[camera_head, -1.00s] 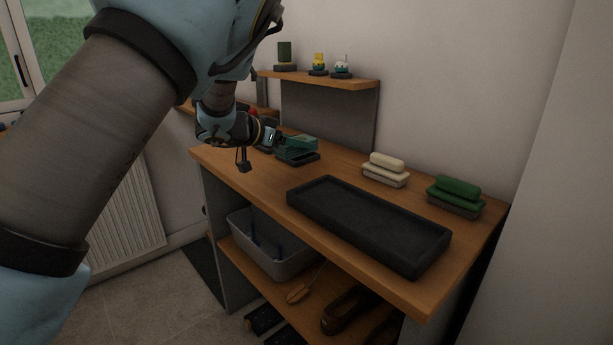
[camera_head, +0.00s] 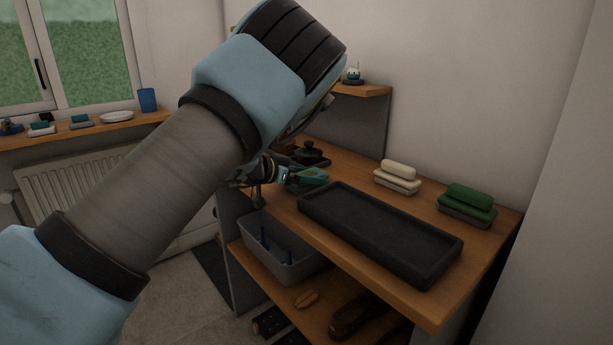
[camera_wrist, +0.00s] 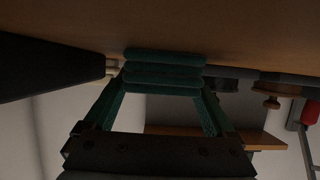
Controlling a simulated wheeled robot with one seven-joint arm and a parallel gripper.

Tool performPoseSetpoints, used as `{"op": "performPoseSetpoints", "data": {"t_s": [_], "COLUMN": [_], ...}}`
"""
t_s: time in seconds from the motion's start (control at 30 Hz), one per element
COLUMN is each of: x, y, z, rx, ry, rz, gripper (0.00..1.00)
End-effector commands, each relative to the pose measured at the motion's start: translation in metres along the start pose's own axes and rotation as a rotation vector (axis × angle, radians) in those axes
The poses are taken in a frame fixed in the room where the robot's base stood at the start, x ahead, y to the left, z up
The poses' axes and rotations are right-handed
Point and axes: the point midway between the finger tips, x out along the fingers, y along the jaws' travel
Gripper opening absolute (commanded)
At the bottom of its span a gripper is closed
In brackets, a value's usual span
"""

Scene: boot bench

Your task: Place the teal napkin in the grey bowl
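My gripper (camera_head: 300,178) is low over the left front part of the bench top, partly hidden behind my arm. In the wrist view a folded teal cloth, which looks like the teal napkin (camera_wrist: 165,70), spans the gap between the two fingertips, and both fingers meet its ends. It also shows as a teal patch at the gripper in the head view (camera_head: 312,176). I cannot make out a grey bowl in either view; my arm hides part of the scene.
A black lidded object (camera_head: 310,153) stands behind the gripper. A windowsill at left holds a white dish (camera_head: 117,117) and blue cup (camera_head: 148,100).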

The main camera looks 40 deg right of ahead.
Motion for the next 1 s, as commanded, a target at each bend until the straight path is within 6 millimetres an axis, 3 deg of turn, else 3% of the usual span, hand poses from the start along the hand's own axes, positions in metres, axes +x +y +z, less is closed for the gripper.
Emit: {"op": "performPoseSetpoints", "data": {"t_s": [0.3, 0.47, 0.8, 1.0], "x": [-0.001, -0.013, -0.081, -0.11], "y": [0.0, -0.001, -0.001, -0.001], "z": [0.0, -0.001, 0.0, 0.0], "rx": [0.0, -0.003, -0.003, -0.001], "ry": [0.0, 0.002, 0.003, 0.001], "rz": [0.0, -0.004, -0.004, -0.002], "gripper": [1.0, 1.0, 1.0, 1.0]}}
